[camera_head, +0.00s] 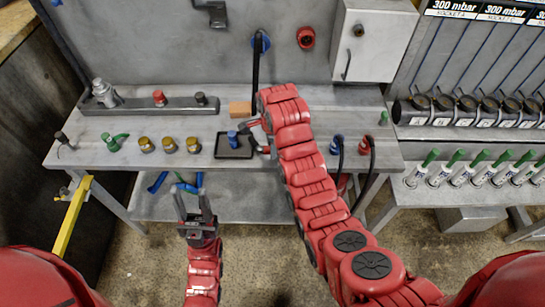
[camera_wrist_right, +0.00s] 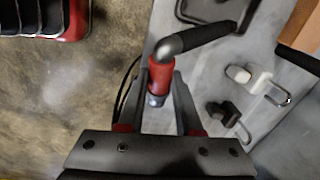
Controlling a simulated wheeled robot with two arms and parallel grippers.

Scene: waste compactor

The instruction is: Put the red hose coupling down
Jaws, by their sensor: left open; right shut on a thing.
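In the head view my right gripper (camera_head: 259,138) is over the bench, just right of a small black tray (camera_head: 235,154). The arm hides much of it there. My left gripper (camera_head: 193,205) is open and empty, in front of the bench's front edge.
A blue fitting (camera_head: 232,137) stands on the black tray. A brown block (camera_head: 240,108) lies behind. Brass fittings (camera_head: 169,145) and a green fitting (camera_head: 112,143) stand left. A white fitting (camera_wrist_right: 250,77) and a black one (camera_wrist_right: 224,112) lie near the held coupling.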

